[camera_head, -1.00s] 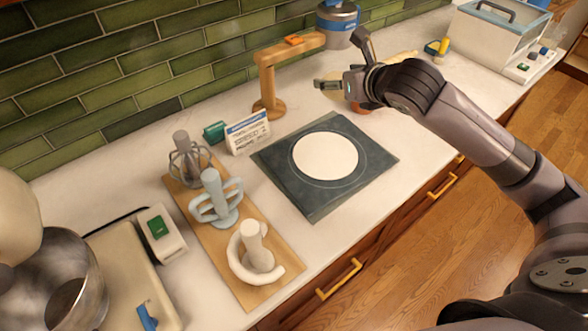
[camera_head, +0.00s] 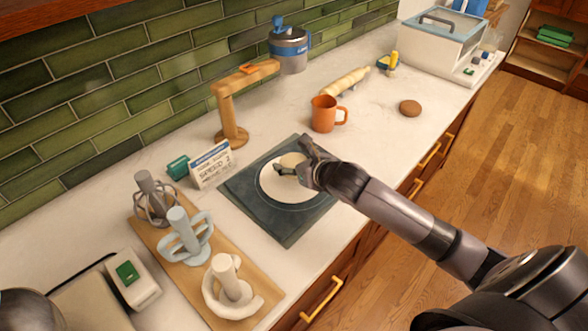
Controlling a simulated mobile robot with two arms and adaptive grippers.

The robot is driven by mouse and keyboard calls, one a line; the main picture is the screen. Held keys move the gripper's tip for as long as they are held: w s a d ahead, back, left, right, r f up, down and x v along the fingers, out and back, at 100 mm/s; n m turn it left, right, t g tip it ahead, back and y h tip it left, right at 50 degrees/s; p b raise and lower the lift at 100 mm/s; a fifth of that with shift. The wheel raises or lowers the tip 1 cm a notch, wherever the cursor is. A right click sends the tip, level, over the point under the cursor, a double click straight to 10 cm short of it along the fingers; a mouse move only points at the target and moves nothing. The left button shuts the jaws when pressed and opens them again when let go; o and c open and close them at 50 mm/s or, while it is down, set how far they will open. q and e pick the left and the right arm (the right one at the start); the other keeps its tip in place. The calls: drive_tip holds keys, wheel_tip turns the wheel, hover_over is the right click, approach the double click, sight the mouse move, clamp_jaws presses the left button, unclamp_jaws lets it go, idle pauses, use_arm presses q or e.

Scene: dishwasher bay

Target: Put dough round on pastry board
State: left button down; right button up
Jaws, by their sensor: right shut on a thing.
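The pastry board is a dark square slab (camera_head: 287,222) on the white counter, with a large white disc (camera_head: 290,192) marked on its middle. My right gripper (camera_head: 296,164) is over the far part of that disc, shut on a small pale, roundish piece that looks like the dough round (camera_head: 291,159). The fingers hide part of the piece. I cannot tell whether it touches the board or is held just above it. My left gripper is not in view.
An orange mug (camera_head: 324,114), a rolling pin (camera_head: 346,81) and a brown round thing (camera_head: 410,108) stand beyond the board. A wooden stand (camera_head: 230,112) and a small sign (camera_head: 211,165) are behind it. Mixer attachments (camera_head: 184,240) line a wooden tray at left.

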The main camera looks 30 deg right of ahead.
drive_tip(key=shift+f, duration=1.55)
drive_tip(key=shift+f, duration=0.15)
drive_tip(key=o, duration=1.3)
drive_tip(key=shift+a, duration=0.1)
drive_tip(key=b+v, duration=0.1)
drive_tip(key=v, duration=1)
drive_tip(key=shift+s, duration=0.1)
drive_tip(key=shift+s+r, duration=0.4)
